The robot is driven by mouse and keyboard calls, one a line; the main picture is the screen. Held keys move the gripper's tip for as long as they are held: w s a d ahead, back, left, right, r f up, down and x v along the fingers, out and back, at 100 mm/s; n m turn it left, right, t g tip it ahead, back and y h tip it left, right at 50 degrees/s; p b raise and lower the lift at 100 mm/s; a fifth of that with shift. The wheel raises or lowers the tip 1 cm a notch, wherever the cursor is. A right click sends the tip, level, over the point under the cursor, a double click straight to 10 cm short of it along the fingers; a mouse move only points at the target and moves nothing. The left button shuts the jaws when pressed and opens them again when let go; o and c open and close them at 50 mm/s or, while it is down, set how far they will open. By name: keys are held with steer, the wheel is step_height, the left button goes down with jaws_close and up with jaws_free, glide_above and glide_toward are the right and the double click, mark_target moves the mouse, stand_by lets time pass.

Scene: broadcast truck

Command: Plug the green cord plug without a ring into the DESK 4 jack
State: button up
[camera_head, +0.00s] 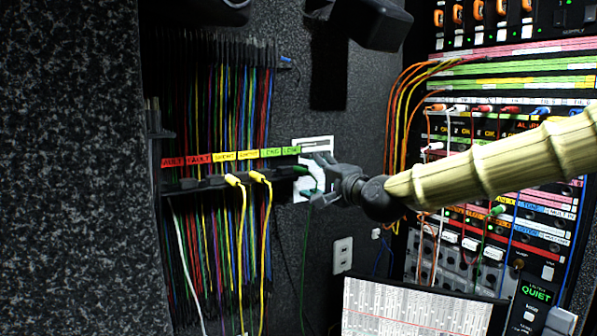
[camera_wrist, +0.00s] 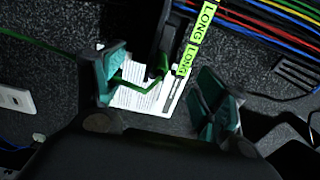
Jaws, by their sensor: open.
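A green cord (camera_wrist: 135,87) hangs at the dark cord holder (camera_wrist: 172,35) under the green LONG labels (camera_wrist: 195,40). In the wrist view, my gripper (camera_wrist: 163,78) is open, with one teal-padded finger on each side of the cord's green end. I cannot see contact between pads and cord. In the head view, my gripper (camera_head: 318,182) is at the rack's right end, and a green cord (camera_head: 304,245) hangs below it. No ring can be made out on the green plug. The patch panel (camera_head: 475,180) is at the right; the DESK 4 label cannot be read.
Two yellow cords (camera_head: 241,255) hang under the SHORT labels (camera_head: 235,155), left of my gripper. Many coloured cables (camera_head: 225,100) run behind the rack. Another green plug (camera_head: 498,210) and orange cords (camera_head: 392,110) are at the patch panel.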

steer(key=v, duration=0.7)
